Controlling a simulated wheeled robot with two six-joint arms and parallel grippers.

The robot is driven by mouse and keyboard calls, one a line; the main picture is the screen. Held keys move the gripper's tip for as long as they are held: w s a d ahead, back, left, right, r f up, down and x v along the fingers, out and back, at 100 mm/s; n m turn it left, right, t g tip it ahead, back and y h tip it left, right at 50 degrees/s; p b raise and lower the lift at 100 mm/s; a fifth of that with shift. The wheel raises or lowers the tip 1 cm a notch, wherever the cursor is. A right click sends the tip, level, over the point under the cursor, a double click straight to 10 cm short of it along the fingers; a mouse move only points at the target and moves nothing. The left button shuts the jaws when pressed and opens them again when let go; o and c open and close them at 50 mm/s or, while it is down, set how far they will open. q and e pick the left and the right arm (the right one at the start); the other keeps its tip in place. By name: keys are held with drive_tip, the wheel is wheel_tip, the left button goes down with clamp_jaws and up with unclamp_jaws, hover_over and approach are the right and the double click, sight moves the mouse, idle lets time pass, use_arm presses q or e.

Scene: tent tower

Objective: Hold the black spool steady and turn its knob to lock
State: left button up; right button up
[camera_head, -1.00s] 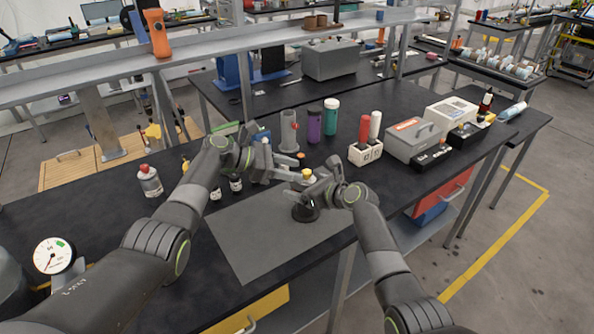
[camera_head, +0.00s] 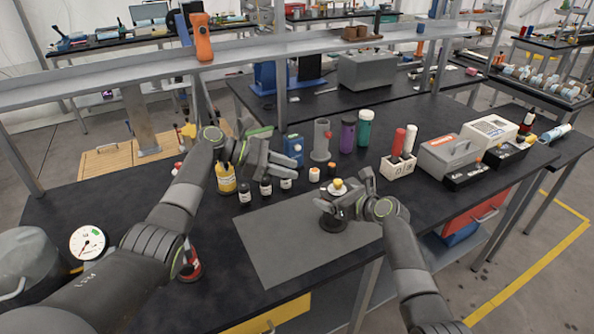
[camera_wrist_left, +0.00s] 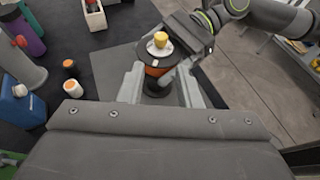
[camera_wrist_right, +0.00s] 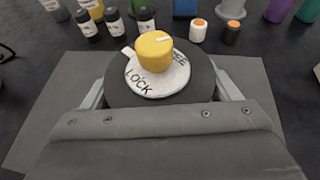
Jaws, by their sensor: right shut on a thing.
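The black spool (camera_wrist_right: 118,86) stands upright on the grey mat, with a white disc (camera_wrist_right: 158,80) on top reading LOCK and partly hidden letters ending in EE. Its yellow knob (camera_wrist_right: 154,52) has a white mark on its top, pointing toward the EE side. In the head view the spool (camera_head: 333,222) is partly hidden by my right gripper (camera_head: 345,194), which is shut around its body. My left gripper (camera_head: 288,160) is open and empty, up and left of the knob. In the left wrist view the spool (camera_wrist_left: 156,88) appears beyond its spread fingers, apart from them.
Small dark bottles (camera_head: 266,188) and two small capped jars (camera_head: 314,174) stand behind the grey mat (camera_head: 275,250). A grey cylinder holder (camera_head: 321,140), purple bottle (camera_head: 347,134) and green bottle (camera_head: 364,128) stand farther back. The mat's front left is clear.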

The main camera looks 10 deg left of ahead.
use_arm(q)
drive_tip(key=d+f+m, duration=0.1)
drive_tip(key=f+m, duration=0.1)
drive_tip(key=m, duration=0.1)
drive_tip(key=m+t+y, duration=0.1)
drive_tip(key=m+t, duration=1)
drive_tip(key=m, duration=1.4)
approach(334, 185)
drive_tip(key=x, duration=0.9)
drive_tip(key=shift+w+d+r, duration=0.1)
drive_tip(key=shift+w+d, duration=0.1)
drive_tip(key=shift+d, duration=0.05)
drive_tip(key=shift+c, duration=0.4)
